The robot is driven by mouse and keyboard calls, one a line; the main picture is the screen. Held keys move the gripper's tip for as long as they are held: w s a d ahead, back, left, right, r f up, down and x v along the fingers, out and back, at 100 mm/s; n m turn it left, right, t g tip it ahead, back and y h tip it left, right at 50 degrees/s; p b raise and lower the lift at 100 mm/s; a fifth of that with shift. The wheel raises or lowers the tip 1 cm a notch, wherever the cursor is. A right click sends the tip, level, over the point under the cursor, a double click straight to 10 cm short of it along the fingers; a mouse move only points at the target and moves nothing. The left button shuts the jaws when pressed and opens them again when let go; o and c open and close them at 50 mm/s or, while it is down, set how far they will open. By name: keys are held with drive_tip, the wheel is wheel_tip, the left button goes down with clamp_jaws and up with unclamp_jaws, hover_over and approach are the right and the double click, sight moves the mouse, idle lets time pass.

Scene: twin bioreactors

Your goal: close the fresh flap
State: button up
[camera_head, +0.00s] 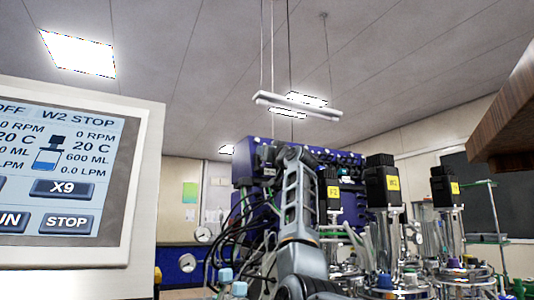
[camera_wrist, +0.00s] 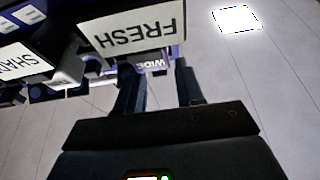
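The fresh flap (camera_wrist: 135,30) is a white plate with the word FRESH, upside down at the top of the wrist view. My gripper (camera_wrist: 158,82) has two dark fingers standing apart with a gap between them. The fingertips reach up to the lower edge of the flap in the picture, and I cannot tell whether they touch it. Nothing is seen held between them. In the head view my arm rises in front of a blue-purple unit (camera_head: 258,160). There the gripper and the fresh flap cannot be made out.
In the head view a control screen (camera_head: 62,185) stands at left, bioreactors with black motor heads (camera_head: 382,180) at right, and a brown wooden edge (camera_head: 508,115) at upper right.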

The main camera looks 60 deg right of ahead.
drive_tip(key=shift+o, duration=0.2)
drive_tip(key=b+v, duration=0.2)
drive_tip(key=v, duration=0.5)
drive_tip(key=shift+s+a, duration=0.2)
drive_tip(key=shift+s, duration=0.15)
drive_tip(key=shift+f, duration=0.1)
